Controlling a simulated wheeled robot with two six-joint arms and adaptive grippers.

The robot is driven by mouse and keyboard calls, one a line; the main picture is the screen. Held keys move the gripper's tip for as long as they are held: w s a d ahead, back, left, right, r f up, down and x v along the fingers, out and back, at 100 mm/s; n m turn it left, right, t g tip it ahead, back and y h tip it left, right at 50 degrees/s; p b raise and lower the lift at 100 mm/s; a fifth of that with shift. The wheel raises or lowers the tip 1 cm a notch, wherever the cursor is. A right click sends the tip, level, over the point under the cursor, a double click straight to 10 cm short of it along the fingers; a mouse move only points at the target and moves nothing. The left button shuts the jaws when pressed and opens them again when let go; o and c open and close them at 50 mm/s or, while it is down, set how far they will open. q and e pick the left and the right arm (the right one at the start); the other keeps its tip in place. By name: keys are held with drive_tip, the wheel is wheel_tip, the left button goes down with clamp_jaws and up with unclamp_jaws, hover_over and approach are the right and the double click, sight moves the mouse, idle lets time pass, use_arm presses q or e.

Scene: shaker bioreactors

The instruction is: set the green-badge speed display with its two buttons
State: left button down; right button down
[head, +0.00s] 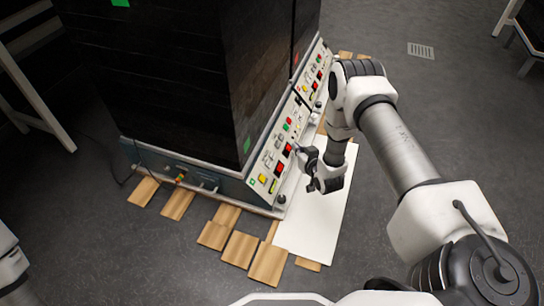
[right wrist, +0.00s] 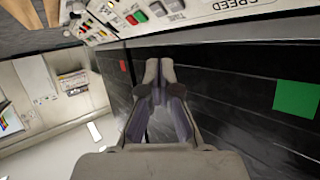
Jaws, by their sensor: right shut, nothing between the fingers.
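The sloped control panel (head: 275,160) runs along the base of the dark cabinet, with several small displays and coloured buttons. A green badge (head: 247,145) is on the cabinet's dark wall just above the panel's near end; a green badge (right wrist: 297,98) also shows in the right wrist view. The lettering "SPEED" (right wrist: 243,4) is upside down on the panel there. Its display and two buttons are too small or cut off to read. My right gripper (head: 299,149) is shut and empty at the panel's front, near a red display (head: 287,150); contact cannot be told. My left gripper is out of view.
A white board (head: 318,220) and several wooden slats (head: 240,248) lie on the floor before the cabinet. Black knobs (head: 281,199) stick out at the panel's lower edge. A red badge (right wrist: 122,66) marks the wall farther along. Open grey floor lies around.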

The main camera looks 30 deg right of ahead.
sight(272, 156)
drive_tip(key=w+a+f+b, duration=0.1)
drive_tip(key=b, duration=0.1)
drive_tip(key=w+a+f+b, duration=0.1)
drive_tip(key=f+b, duration=0.1)
drive_tip(key=w+a+f+b, duration=0.1)
drive_tip(key=w+f+b, duration=0.1)
drive_tip(key=shift+a+f, duration=0.1)
drive_tip(key=shift+a, duration=0.1)
drive_tip(key=shift+w+a+f+b, duration=0.2)
drive_tip(key=shift+w+a+b, duration=0.05)
drive_tip(key=shift+w+b, duration=0.1)
idle(0.9)
drive_tip(key=shift+w+a+f, duration=0.2)
drive_tip(key=shift+f, duration=0.05)
drive_tip(key=shift+w+a+f+b, duration=0.25)
drive_tip(key=shift+f+b, duration=0.05)
drive_tip(key=shift+b, duration=0.1)
idle(0.6)
drive_tip(key=shift+r, duration=0.1)
drive_tip(key=shift+s+d+r+p, duration=0.45)
drive_tip(key=shift+s+p, duration=0.05)
drive_tip(key=shift+p, duration=0.35)
